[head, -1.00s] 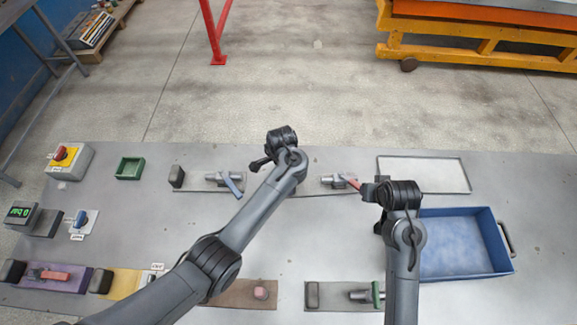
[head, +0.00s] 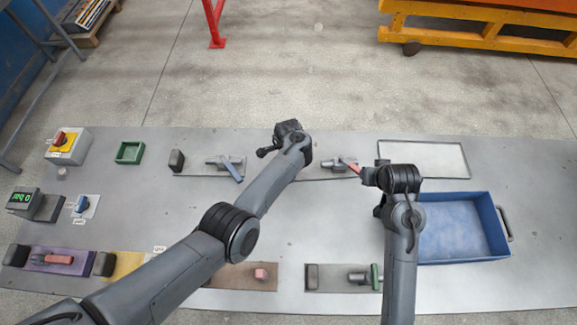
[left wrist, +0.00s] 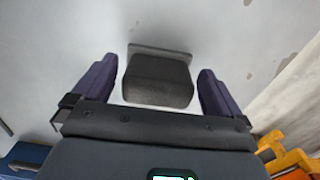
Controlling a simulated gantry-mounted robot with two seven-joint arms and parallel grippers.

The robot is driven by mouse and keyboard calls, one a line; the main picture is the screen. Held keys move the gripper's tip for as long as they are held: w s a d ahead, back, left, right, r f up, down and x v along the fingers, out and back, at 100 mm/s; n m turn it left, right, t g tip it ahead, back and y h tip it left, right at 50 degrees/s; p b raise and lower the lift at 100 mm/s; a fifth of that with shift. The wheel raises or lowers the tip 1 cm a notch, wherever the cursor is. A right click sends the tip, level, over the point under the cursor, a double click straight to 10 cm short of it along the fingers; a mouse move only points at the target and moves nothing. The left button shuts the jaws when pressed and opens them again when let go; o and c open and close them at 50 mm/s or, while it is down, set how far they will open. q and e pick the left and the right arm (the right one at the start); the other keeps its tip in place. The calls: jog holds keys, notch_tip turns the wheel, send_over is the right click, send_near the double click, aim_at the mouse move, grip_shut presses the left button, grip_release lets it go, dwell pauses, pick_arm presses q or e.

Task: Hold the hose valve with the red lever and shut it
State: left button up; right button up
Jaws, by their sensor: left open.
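A grey hose valve (head: 336,164) with a red lever (head: 350,164) lies on a plate in the middle of the table; the lever slants toward my right gripper. My right gripper (head: 369,175) is beside the lever's end; whether it touches, and its jaw opening, I cannot tell. My left gripper (head: 266,152) is at the left end of that plate, partly hidden by its wrist. In the left wrist view my left gripper (left wrist: 158,88) is open, with a dark block (left wrist: 158,80) between its purple fingers, apart from both.
Other valves have a blue lever (head: 231,171), a green lever (head: 375,277) and a red lever on a purple plate (head: 35,265). A blue bin (head: 470,255), white-topped tray (head: 424,148) and green box (head: 130,152) stand around. A gauge reads 0 bar (head: 24,200).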

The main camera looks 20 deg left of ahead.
pick_arm(q)
jog(key=shift+f, duration=0.95)
